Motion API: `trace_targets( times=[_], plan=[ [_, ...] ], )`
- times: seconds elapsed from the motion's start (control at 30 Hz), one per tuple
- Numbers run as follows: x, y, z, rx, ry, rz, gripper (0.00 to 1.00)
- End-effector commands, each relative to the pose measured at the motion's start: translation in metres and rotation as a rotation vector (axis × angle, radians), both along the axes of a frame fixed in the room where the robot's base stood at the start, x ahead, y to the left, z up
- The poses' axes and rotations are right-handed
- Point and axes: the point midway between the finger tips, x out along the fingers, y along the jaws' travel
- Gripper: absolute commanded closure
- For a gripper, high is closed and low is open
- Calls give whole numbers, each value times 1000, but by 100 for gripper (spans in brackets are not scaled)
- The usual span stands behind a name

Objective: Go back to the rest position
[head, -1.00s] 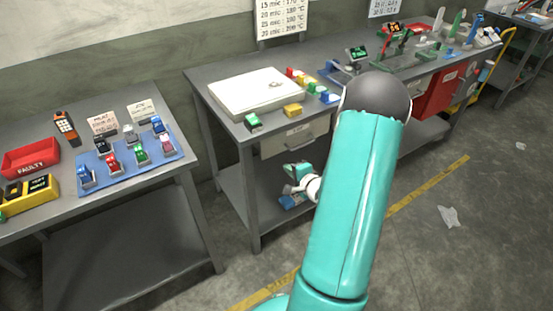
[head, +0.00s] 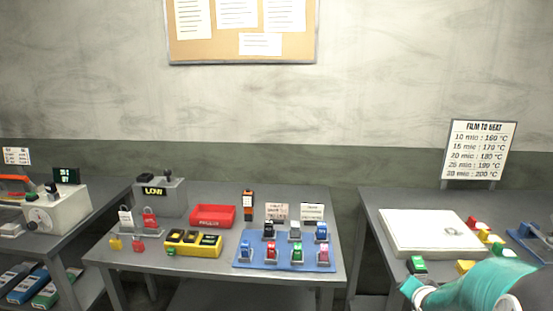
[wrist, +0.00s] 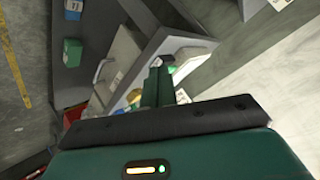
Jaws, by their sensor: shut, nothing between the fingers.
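My gripper (wrist: 160,78) shows in the wrist view as green fingers close together, with nothing between them. In the head view my teal arm is at the lower right corner, in front of the right-hand table (head: 375,235). The end of the arm (head: 412,288) is low near that table's front edge, and part of it is cut off by the frame. The wrist view is tilted and shows a grey tabletop with a white box edge beyond the fingers.
The middle table holds a blue board (head: 243,263) with several padlock-like items, a red tray (head: 212,215) and a yellow box (head: 193,243). A white flat box (head: 425,228) lies on the right table. A gap separates the two tables.

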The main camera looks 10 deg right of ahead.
Motion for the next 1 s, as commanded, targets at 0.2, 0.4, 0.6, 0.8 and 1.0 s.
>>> trace_targets(
  times=[0.2, 0.4, 0.6, 0.8, 1.0],
  plan=[
    [-20, 76, 59, -157, 170, 152, 100],
    [-61, 149, 94, -236, 313, 340, 100],
    [-121, 221, 117, -276, 428, 600, 100],
    [-171, 264, 125, -293, 489, 823, 100],
    [-183, 272, 125, -296, 506, 875, 100]
  ],
)
